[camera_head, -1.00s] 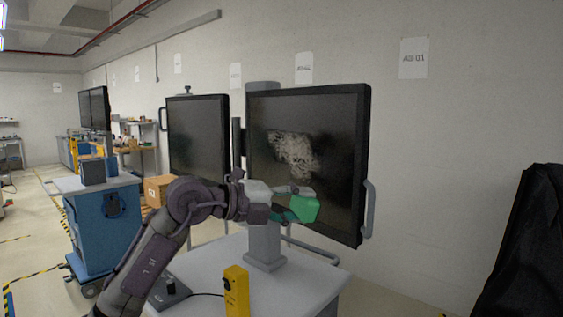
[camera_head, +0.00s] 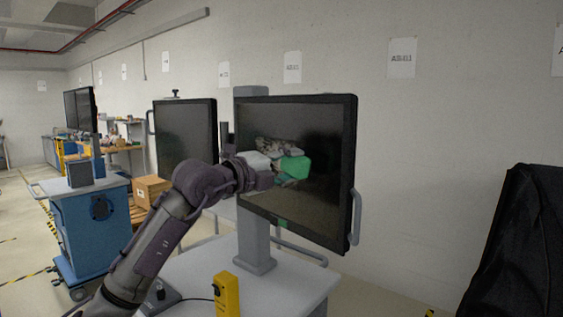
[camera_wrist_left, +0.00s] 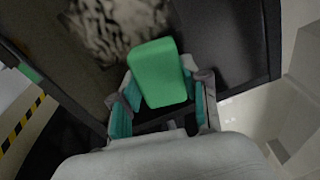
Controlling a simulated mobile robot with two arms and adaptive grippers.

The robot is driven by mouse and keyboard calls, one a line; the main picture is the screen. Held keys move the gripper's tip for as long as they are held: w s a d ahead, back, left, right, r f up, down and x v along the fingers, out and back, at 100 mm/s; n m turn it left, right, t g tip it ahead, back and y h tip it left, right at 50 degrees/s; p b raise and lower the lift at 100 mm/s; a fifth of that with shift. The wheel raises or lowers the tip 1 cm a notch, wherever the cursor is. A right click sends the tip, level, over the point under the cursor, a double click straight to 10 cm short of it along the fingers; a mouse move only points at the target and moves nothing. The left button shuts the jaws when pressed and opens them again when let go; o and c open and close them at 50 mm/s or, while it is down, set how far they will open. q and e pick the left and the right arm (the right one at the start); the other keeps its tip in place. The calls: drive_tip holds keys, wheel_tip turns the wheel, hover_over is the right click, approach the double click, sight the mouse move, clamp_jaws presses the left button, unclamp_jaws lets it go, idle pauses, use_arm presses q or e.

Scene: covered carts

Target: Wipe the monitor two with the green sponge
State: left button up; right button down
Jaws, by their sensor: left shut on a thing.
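My left gripper (camera_head: 276,170) is shut on the green sponge (camera_head: 294,167) in front of the nearest monitor (camera_head: 330,150). The sponge also shows between the fingers in the left wrist view (camera_wrist_left: 158,74). A pale, mottled smudge (camera_wrist_left: 112,24) on the dark screen lies just beyond and to the left of the sponge there. In the head view the gripper and sponge cover the lower part of the smudge. I cannot tell whether the sponge touches the screen. A second dark monitor (camera_head: 186,130) stands behind to the left. My right gripper is not in view.
The near monitor stands on a post on a pale cart top (camera_head: 285,285), with a grey side handle (camera_head: 356,215). A yellow device (camera_head: 227,295) stands at the cart's front. A black covered shape (camera_head: 515,240) is at right; a blue cart (camera_head: 92,230) is at left.

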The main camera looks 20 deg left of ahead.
use_arm(q)
drive_tip(key=shift+w+d, duration=0.15)
drive_tip(key=shift+w, duration=0.1)
drive_tip(key=shift+w+d, duration=0.1)
drive_tip(key=shift+w, duration=0.05)
drive_tip(key=shift+w+d+p, duration=0.2)
drive_tip(key=shift+w+p, duration=0.1)
drive_tip(key=shift+w, duration=0.05)
drive_tip(key=shift+w+d, duration=0.2)
drive_tip(key=shift+w, duration=0.1)
